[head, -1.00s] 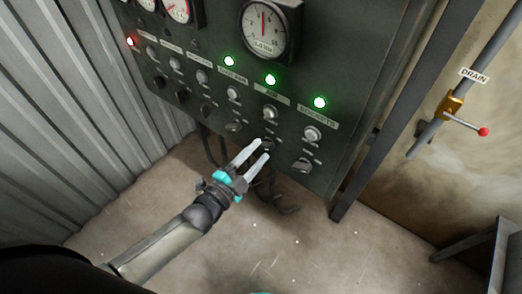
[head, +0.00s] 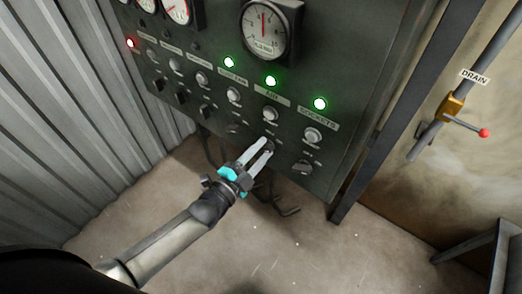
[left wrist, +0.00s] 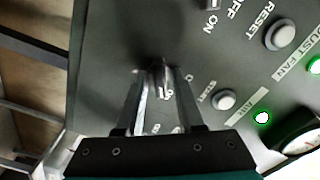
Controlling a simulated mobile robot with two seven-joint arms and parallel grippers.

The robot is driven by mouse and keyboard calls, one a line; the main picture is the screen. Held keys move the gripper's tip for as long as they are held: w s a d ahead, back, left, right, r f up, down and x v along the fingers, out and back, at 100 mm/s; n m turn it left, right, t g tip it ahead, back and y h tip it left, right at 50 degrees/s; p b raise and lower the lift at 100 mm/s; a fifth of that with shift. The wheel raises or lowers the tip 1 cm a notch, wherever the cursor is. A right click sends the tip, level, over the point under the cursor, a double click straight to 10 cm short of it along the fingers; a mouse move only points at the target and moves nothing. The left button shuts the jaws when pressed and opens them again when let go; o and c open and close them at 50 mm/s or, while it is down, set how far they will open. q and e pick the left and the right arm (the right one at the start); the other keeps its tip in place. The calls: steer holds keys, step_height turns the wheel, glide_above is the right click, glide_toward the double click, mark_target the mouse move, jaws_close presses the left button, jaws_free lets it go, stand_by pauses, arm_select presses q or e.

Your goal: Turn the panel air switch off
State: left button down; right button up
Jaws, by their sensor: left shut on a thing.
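The AIR lamp also shows green in the left wrist view (left wrist: 262,117). My right gripper is out of view.
The sockets switch (head: 303,167) is to the right and the dust fan switch (head: 234,128) to the left, both close to my fingers. Cables (head: 287,210) hang under the panel. A drain valve (head: 452,106) is on the right wall. The floor in front is clear.

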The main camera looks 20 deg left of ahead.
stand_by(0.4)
arm_select(q)
steer(key=n+p, duration=0.1)
steer(key=n, duration=0.4)
steer(key=shift+n, duration=0.4)
steer(key=n, duration=0.6)
steer(key=shift+f+p, duration=0.1)
steer(key=shift+p, duration=0.2)
steer(key=c, duration=0.8)
jaws_free()
steer(key=shift+c, duration=0.2)
steer(key=shift+s, duration=0.1)
steer(key=p+v, duration=0.1)
steer(key=v, duration=1.4)
steer(key=shift+p, duration=0.35)
